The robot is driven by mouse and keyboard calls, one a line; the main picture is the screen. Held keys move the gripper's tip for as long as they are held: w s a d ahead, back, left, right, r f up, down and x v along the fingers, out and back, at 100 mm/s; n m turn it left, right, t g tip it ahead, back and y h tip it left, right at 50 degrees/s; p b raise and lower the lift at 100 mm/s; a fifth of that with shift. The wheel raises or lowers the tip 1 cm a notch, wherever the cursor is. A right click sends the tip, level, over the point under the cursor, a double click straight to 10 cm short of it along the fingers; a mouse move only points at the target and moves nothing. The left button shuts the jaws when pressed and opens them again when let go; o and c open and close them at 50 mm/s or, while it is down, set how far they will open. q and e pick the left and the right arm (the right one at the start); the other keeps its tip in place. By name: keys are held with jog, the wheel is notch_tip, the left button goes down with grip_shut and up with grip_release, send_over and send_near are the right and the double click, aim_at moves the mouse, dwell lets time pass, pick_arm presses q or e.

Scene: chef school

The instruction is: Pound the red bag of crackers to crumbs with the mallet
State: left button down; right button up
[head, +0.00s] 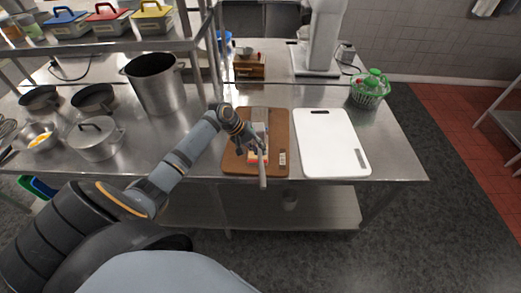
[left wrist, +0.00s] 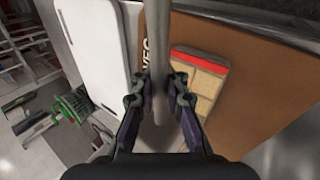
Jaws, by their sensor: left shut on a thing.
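My left gripper (head: 257,147) is over the brown cutting board and is shut on the grey handle of the mallet (head: 263,176). In the left wrist view the handle (left wrist: 160,60) runs up between the two fingers (left wrist: 161,100). I cannot make out the mallet's head clearly. The cracker bag (left wrist: 204,85) lies flat on the board, tan squares showing under a red strip. In the head view the bag (head: 252,157) is partly hidden by my gripper and the mallet. My right gripper is not in view.
The brown board (head: 233,160) lies near the counter's front edge, beside a white cutting board (head: 330,140). A large pot (head: 157,85), a lidded pot (head: 96,140) and pans stand left. A green basket (head: 368,92) is at the right, and a wooden rack (head: 249,68) behind.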

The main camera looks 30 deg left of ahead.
aim_at(266, 161)
pick_arm(q)
jog(key=shift+w+f, duration=0.15)
jog(key=shift+f, duration=0.05)
notch_tip(266, 161, down, 3)
jog(key=shift+f+b, duration=0.1)
jog(key=shift+b, duration=0.65)
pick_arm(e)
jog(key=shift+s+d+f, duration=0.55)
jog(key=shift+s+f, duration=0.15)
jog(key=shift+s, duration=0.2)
pick_arm(q)
jog(key=shift+f, duration=0.1)
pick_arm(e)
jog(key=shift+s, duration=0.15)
